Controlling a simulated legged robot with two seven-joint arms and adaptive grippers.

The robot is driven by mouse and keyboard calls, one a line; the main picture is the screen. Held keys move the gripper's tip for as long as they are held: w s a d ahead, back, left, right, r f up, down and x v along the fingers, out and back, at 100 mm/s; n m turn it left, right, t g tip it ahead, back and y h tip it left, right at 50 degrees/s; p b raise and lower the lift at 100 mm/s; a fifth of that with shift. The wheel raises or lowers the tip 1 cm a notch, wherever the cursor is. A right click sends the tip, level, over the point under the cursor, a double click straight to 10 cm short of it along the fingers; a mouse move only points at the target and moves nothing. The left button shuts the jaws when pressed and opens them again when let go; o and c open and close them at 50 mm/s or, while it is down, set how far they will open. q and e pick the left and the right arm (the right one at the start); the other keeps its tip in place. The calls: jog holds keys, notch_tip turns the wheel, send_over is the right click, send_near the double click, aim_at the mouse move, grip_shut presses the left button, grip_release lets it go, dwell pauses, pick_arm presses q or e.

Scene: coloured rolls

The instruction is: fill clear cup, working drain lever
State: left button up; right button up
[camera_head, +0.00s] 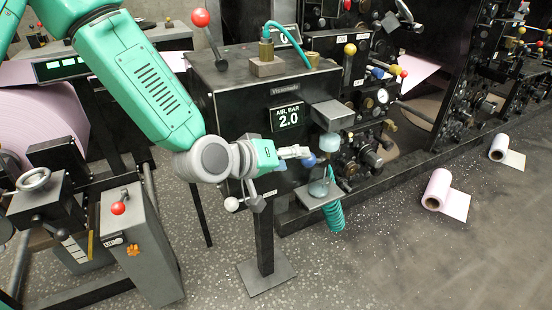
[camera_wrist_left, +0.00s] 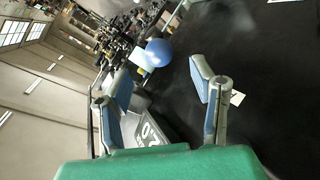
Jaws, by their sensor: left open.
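My left gripper (camera_head: 304,154) reaches in front of the black machine with the "AIR, BAR 2.0" display. In the left wrist view its two fingers (camera_wrist_left: 160,85) stand apart with nothing between them. A blue ball knob (camera_head: 309,160) sits at the fingertips in the head view. In the wrist view the blue knob (camera_wrist_left: 158,52) lies beyond the open fingers, apart from them. I cannot tell whether it is the drain lever's knob. A clear cup (camera_head: 318,188) stands on a small shelf (camera_head: 303,198) below a pale bowl (camera_head: 329,142). Its contents are too small to tell.
A white-knobbed lever (camera_head: 232,204) sticks out low on the machine. A red-knobbed lever (camera_head: 201,18) stands on top. A teal coiled hose (camera_head: 335,215) hangs beneath the shelf. Pale rolls (camera_head: 437,189) lie on the floor at right, where the floor is mostly clear.

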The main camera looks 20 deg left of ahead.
pick_arm(q)
jog(key=shift+v, duration=2.75)
jog(key=shift+f, duration=0.1)
dwell(5.2)
